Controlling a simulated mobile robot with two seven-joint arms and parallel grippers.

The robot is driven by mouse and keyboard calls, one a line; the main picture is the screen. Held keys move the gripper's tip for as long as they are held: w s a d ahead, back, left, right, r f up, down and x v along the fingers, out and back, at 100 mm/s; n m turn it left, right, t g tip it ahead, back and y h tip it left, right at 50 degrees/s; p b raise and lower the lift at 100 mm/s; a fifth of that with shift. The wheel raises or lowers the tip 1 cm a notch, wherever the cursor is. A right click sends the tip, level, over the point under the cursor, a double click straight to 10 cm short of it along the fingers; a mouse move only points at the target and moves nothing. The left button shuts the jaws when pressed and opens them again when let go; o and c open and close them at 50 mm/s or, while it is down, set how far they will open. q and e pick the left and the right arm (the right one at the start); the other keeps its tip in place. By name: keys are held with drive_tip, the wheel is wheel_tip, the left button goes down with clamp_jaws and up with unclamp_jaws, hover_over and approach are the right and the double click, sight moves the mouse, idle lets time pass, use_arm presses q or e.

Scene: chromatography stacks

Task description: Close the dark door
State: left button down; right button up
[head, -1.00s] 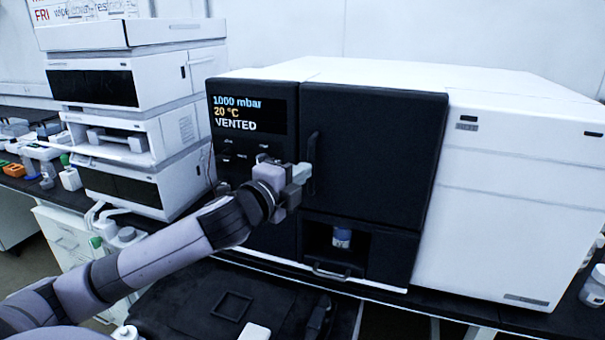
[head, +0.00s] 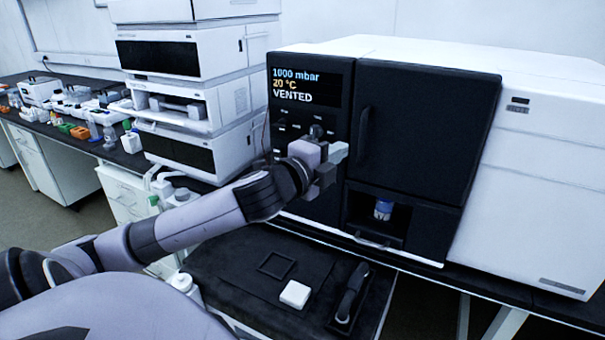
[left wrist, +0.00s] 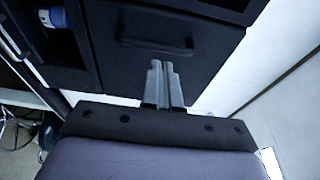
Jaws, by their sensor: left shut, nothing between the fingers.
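The dark door (head: 425,130) is the tall black panel on the front of the large instrument, with a vertical black handle (head: 363,136) near its left edge. It looks flush or nearly flush with the display panel; a small gap cannot be ruled out. My left gripper (head: 340,152) is shut and empty, in front of the display panel just left of the handle. In the left wrist view its fingers (left wrist: 161,84) are together, below a black handle (left wrist: 156,37) on a dark panel, with nothing between them. My right gripper is not in view.
Below the door is an open niche with a blue-labelled bottle (head: 383,209) and a low pull handle (head: 378,243). The display panel (head: 310,85) reads VENTED. A stack of white modules (head: 200,110) stands left. A black surface (head: 225,285) with a white block (head: 295,294) lies in front.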

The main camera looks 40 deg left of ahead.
use_arm(q)
drive_tip(key=s+b, duration=0.1)
drive_tip(key=s, duration=0.7)
drive_tip(key=shift+d, duration=0.35)
drive_tip(key=shift+f, duration=0.1)
wheel_tip(320, 180, down, 21)
drive_tip(key=s+d+n+g+h, duration=0.1)
drive_tip(key=s+n+g, duration=0.25)
drive_tip(key=n, duration=0.35)
drive_tip(key=s+d+f+n+g+h, duration=0.1)
drive_tip(key=s+d+f+n+g, duration=0.1)
drive_tip(key=s+d+f+n, duration=0.2)
drive_tip(key=s+d+f+n+g+h, duration=0.1)
drive_tip(key=s+d+f+n+g, duration=0.1)
drive_tip(key=s+d+f, duration=0.4)
drive_tip(key=d+f+n, duration=0.1)
drive_tip(key=d+f, duration=0.3)
drive_tip(key=f, duration=0.2)
drive_tip(key=shift+d+f+n+p, duration=0.25)
drive_tip(key=shift+f+n+p, duration=0.15)
